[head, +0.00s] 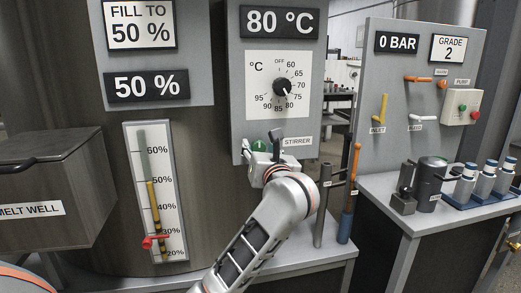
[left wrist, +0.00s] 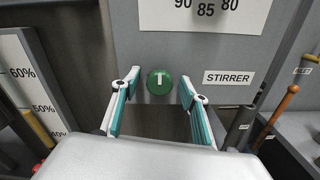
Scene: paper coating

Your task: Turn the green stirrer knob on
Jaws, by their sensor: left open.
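The green stirrer knob (left wrist: 160,81) is round with a white T-shaped mark that looks upright. It sits on the grey panel (left wrist: 130,47), left of the STIRRER label (left wrist: 229,78). In the head view the knob (head: 259,145) is partly hidden by my left gripper (head: 264,154). In the left wrist view my left gripper (left wrist: 159,90) is open, its two teal-lined fingers either side of the knob with gaps visible. Nothing is between the fingers except the view of the knob. My right gripper is in neither view.
A black temperature dial (head: 281,87) is above on the same panel, under an 80 °C display (head: 279,22). A level gauge (head: 156,190) with a red clamp stands at left. Upright orange and blue handled tools (head: 350,195) stand close right of my arm.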

